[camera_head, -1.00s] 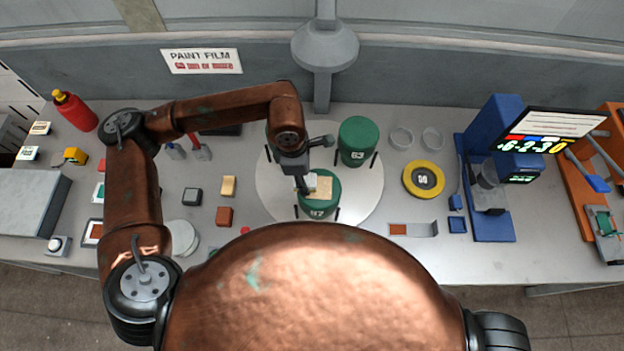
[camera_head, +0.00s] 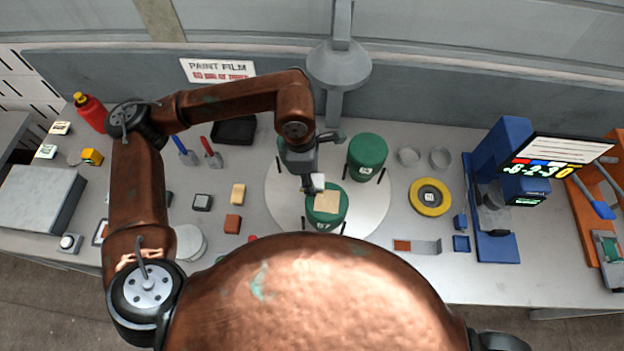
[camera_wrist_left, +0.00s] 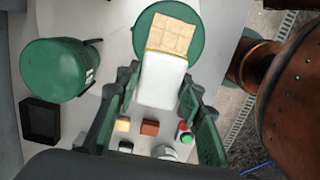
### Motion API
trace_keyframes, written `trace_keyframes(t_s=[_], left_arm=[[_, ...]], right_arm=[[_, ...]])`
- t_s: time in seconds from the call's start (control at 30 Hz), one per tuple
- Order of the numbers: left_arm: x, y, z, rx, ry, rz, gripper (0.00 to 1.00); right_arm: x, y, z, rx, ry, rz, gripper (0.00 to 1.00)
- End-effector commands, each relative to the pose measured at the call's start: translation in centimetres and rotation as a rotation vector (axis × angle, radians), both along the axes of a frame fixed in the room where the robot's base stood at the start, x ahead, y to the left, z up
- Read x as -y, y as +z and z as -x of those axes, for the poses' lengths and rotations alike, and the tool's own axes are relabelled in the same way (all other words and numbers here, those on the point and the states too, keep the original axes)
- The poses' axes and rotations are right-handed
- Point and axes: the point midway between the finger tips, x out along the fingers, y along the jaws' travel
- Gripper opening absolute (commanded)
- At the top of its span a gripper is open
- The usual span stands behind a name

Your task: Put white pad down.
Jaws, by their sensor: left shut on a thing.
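My left gripper (camera_head: 310,184) is shut on the white pad (camera_head: 318,181) at the upper left edge of the front green cylinder (camera_head: 325,218). In the left wrist view the pad (camera_wrist_left: 162,80) sits between the two fingers (camera_wrist_left: 160,98), its far end overlapping the cylinder's round top (camera_wrist_left: 196,28). A tan square (camera_head: 327,202) lies on that top, just beyond the pad; it also shows in the left wrist view (camera_wrist_left: 172,36). I cannot tell whether the pad touches the cylinder. My right gripper is out of view.
A second green cylinder (camera_head: 367,156) stands behind on the same pale round plate (camera_head: 282,208). Small blocks (camera_head: 233,223) and a white disc (camera_head: 189,242) lie to the left. A yellow ring (camera_head: 430,197) and a blue stand (camera_head: 494,245) are to the right.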

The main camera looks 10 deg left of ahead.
Motion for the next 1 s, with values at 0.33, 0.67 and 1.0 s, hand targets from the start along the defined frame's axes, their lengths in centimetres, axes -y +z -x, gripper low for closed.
trace_keyframes(t_s=[0.33, 0.67, 1.0], left_arm=[[0.0, 0.0, 0.0, 0.0, 0.0, 0.0, 0.12], [-0.1, -0.2, -0.1, 0.0, 0.009, 0.0, 0.12], [-7.0, -6.8, -2.9, -0.006, 0.471, -0.005, 0.12]], right_arm=[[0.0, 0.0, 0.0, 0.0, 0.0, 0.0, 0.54], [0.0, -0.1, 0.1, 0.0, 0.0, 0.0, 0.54], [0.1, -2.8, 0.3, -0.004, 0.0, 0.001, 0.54]])
